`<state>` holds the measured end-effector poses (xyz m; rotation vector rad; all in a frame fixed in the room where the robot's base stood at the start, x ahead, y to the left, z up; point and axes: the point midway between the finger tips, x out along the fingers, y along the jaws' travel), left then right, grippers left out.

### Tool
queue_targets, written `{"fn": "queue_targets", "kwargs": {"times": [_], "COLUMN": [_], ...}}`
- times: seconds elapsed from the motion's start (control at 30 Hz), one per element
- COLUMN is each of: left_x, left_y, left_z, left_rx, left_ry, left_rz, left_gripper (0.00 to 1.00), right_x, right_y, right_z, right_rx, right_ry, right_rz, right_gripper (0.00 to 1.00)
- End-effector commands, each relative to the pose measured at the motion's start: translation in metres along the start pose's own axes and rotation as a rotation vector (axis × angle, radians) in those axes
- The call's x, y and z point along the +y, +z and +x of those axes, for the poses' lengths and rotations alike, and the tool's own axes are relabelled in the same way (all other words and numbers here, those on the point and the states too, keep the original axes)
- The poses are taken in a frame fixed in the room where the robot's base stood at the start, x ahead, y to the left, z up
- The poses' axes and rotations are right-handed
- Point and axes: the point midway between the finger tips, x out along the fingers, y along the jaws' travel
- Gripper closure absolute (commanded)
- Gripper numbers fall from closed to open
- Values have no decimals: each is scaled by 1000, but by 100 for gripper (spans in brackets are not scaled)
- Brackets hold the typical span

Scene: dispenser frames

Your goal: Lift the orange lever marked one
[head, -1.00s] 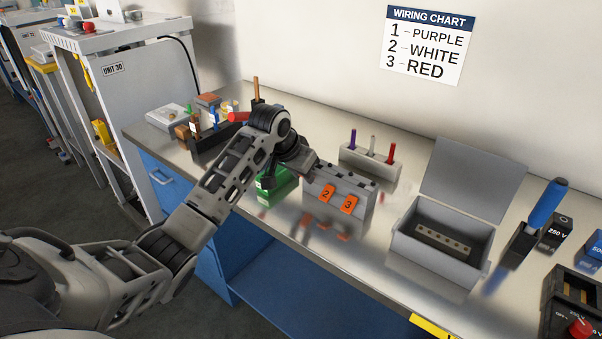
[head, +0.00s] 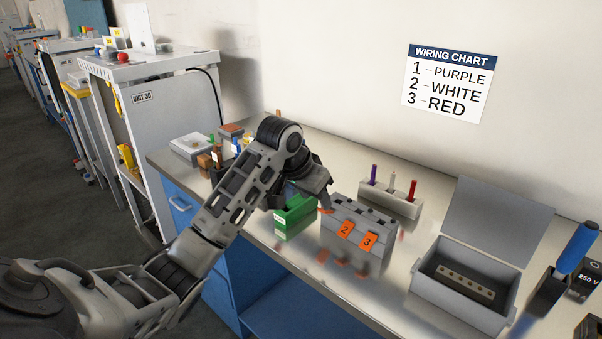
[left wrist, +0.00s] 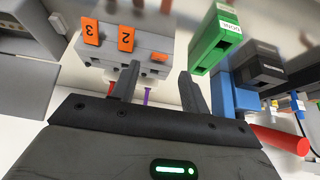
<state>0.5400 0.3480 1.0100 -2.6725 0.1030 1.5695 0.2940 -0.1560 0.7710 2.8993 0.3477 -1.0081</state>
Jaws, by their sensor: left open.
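The grey terminal block (head: 372,219) stands on the bench with orange levers marked 2 (head: 345,229) and 3 (head: 367,240) on its front. An orange piece, likely lever one (head: 323,211), shows at its left end beside my left gripper (head: 328,204). In the left wrist view that lever (left wrist: 159,57) looks short and edge-on, unlike levers 2 (left wrist: 126,39) and 3 (left wrist: 91,32), and its number is hidden. My open left gripper (left wrist: 160,84) has its fingers apart, with the lever beyond the gap between them. Contact cannot be told. My right gripper is out of view.
A green box (head: 294,217) stands just left of the block. A holder (head: 390,204) with purple, white and red pins stands behind it. An open grey box (head: 460,297) is to the right. A wiring chart (head: 447,82) hangs on the wall.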

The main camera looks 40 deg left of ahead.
Motion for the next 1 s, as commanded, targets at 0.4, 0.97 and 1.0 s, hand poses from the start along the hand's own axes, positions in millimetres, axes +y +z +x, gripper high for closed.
{"fn": "queue_targets", "kwargs": {"times": [0.4,0.97,1.0], "left_x": [-1,0,0], "left_y": [-1,0,0], "left_z": [-89,-103,-103], "left_rx": [3,0,0], "left_ry": [-1,0,0], "left_rz": [0,-1,-1], "left_gripper": [55,55,55], "right_x": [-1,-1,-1], "right_y": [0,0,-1], "right_z": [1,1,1], "right_rx": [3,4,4], "right_ry": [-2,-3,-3], "right_rz": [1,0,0], "right_gripper": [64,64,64]}}
